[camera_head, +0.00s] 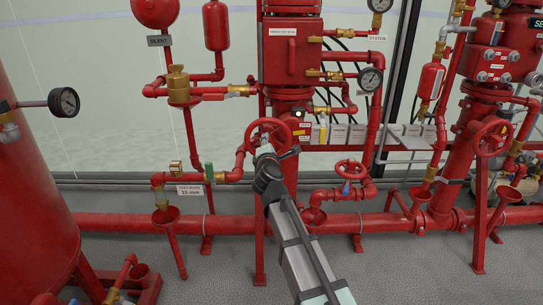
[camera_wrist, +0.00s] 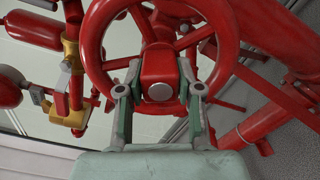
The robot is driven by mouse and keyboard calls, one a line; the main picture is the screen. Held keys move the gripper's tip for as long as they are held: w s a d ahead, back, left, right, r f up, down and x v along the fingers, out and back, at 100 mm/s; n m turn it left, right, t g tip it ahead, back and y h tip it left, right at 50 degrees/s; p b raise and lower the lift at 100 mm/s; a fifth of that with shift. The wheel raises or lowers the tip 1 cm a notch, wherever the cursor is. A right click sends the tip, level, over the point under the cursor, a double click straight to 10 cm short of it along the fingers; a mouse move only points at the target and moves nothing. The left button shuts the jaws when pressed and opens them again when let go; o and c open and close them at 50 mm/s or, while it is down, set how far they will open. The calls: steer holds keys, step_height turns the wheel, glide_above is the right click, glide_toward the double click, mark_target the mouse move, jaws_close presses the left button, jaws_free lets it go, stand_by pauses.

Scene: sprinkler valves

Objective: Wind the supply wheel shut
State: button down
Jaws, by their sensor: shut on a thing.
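A large red spoked handwheel (camera_head: 252,133) stands upright on the central red riser, partly hidden behind my gripper in the head view. No readable label there names it as the supply wheel. In the wrist view the wheel's rim (camera_wrist: 97,62) arches across the top, and its blocky red hub (camera_wrist: 160,70) with a grey round centre lies between my fingers. My gripper (camera_wrist: 159,92) is shut on this hub, one finger on each side.
A smaller red handwheel (camera_head: 350,169) is on a low pipe to the right. Another large wheel (camera_head: 491,137) is on the right riser. A pressure gauge (camera_head: 64,101) juts from the left tank. A horizontal red pipe (camera_head: 120,222) runs low across the scene.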

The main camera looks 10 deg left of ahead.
steer(key=m+b, duration=0.1)
steer(key=m, duration=0.1)
steer(key=m+b, duration=0.2)
steer(key=shift+w+a+f, duration=0.1)
steer(key=shift+f, duration=0.2)
steer(key=c, duration=0.8)
jaws_free()
steer(key=shift+r+p, duration=0.45)
steer(key=s+d, duration=0.1)
steer(key=s, duration=0.6)
steer(key=shift+d+f, duration=0.1)
